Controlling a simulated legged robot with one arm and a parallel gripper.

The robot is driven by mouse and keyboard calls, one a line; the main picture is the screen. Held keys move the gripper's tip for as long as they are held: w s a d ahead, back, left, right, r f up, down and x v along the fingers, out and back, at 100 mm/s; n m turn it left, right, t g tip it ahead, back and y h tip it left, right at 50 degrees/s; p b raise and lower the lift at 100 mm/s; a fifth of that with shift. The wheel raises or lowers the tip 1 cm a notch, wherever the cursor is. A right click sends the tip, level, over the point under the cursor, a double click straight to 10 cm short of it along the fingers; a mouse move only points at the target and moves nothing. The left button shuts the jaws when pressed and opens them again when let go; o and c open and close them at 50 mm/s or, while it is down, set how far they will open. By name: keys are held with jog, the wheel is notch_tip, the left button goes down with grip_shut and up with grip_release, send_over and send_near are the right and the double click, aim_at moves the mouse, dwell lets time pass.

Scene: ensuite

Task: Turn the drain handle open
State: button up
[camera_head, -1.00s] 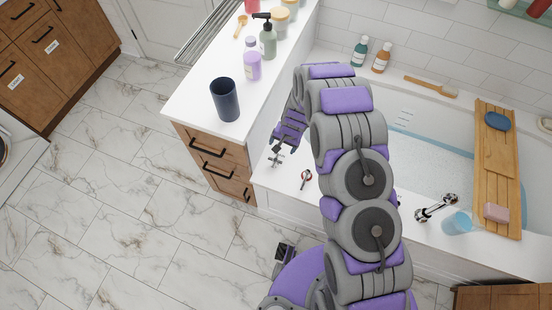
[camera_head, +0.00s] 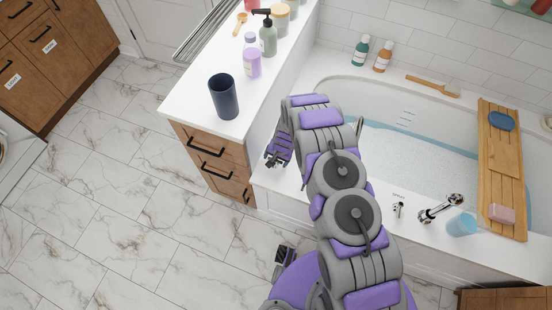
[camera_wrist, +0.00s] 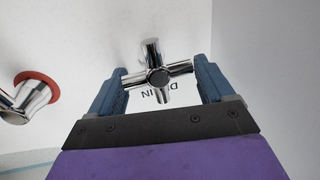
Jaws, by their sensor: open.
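The drain handle (camera_wrist: 158,76) is a chrome cross-shaped knob in the wrist view, with a "DRAIN" label (camera_wrist: 163,95) partly visible upside down behind it. My gripper (camera_wrist: 162,77) is open, its two blue fingers on either side of the handle. The handle's side arms reach close to both fingers; I cannot tell whether they touch. In the head view my gripper (camera_head: 273,160) is low over the tub's near-left ledge, and the drain handle is hidden or too small to make out there.
A chrome fitting with a red ring (camera_wrist: 35,92) stands left of the handle in the wrist view. The white counter (camera_head: 192,103) with a dark cup (camera_head: 224,97) rises left of my gripper. The bathtub (camera_head: 440,133) holds water.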

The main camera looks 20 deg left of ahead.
jog(key=c, duration=0.7)
